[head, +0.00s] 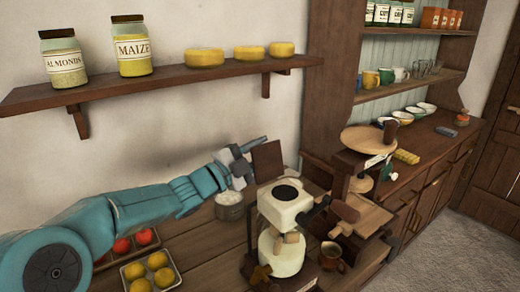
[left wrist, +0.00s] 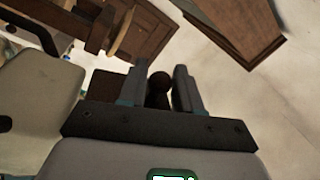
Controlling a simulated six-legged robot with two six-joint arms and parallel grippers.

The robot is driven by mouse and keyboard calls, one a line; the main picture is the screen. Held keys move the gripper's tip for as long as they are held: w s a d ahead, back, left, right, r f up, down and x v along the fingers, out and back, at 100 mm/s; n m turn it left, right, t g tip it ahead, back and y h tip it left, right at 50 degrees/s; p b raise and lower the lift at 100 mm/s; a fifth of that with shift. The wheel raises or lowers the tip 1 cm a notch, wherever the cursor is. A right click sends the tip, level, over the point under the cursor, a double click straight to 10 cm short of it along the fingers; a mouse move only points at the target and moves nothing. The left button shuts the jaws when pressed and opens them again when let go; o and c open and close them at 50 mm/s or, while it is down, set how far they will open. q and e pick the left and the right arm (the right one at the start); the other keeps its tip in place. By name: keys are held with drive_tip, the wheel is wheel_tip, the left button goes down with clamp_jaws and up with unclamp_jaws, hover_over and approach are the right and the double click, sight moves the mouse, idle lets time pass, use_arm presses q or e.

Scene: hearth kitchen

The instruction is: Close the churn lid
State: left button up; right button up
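A flat brown wooden panel, which looks like the raised churn lid (head: 267,160), stands steeply tilted behind a cream-coloured machine. The churn body is mostly hidden. My left gripper (head: 241,172) is at the panel's left side in the head view. In the left wrist view a dark round knob (left wrist: 158,90) sits between the two fingers of my left gripper (left wrist: 162,85). Whether the fingers press on it I cannot tell. Part of a brown panel (left wrist: 104,86) shows beside the left finger there. My right gripper is not in view.
The cream machine (head: 286,205) stands close in front of the panel. A white pot (head: 229,207) is below my left gripper. Trays of red and yellow fruit (head: 150,272) lie front left. A wall shelf (head: 150,86) with jars hangs above; a scale (head: 361,140) stands right.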

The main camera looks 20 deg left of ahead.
use_arm(q)
clamp_jaws()
